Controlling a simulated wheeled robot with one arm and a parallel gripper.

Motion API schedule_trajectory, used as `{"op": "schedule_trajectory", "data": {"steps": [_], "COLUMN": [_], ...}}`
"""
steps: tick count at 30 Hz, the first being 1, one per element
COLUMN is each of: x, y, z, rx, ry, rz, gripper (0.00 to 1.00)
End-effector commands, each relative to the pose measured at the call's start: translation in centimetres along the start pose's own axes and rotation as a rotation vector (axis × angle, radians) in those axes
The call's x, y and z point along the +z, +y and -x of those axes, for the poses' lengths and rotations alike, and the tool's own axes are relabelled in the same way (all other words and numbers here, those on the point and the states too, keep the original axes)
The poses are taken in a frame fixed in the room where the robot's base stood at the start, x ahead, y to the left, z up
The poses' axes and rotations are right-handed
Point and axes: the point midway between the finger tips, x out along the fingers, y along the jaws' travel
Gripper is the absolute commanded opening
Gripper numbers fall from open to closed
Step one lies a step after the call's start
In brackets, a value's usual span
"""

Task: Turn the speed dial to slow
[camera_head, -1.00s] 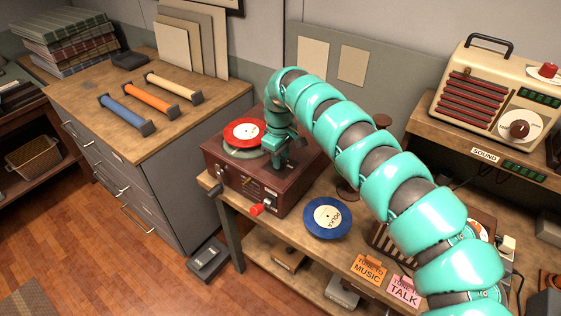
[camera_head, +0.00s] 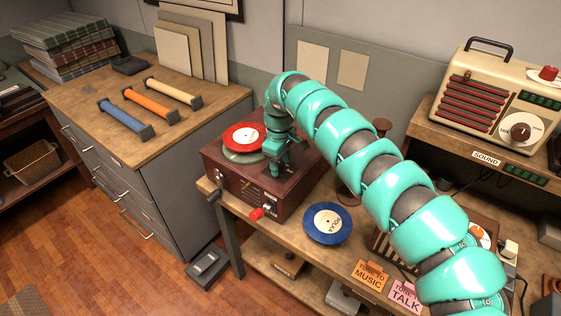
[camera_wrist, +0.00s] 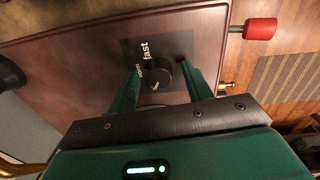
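The dark round speed dial (camera_wrist: 158,76) sits on the brown top of the record player. In the wrist view the word "fast" is printed beside it, with a smaller, partly hidden word close by. A small pale mark shows at the dial's lower edge; I cannot tell what it is. My gripper (camera_wrist: 160,72) is open, with one green finger on each side of the dial and a narrow gap showing on both sides. In the head view the record player (camera_head: 232,188) stands on the bench, and my gripper (camera_head: 275,168) is over its top and hides the dial.
A red record (camera_head: 243,135) lies on the player's turntable, left of my gripper. A red-knobbed lever (camera_head: 257,214) sticks out at the player's front. A blue record (camera_head: 327,223) lies on the bench to the right. A cream radio (camera_head: 490,100) stands on a shelf at right.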

Motion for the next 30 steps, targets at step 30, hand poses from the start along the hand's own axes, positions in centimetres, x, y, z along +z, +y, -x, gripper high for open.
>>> {"op": "schedule_trajectory", "data": {"steps": [30], "x": [0.0], "y": [0.1], "z": [16.4], "rx": [0.001], "ry": [0.001], "rz": [0.000], "gripper": [0.50]}}
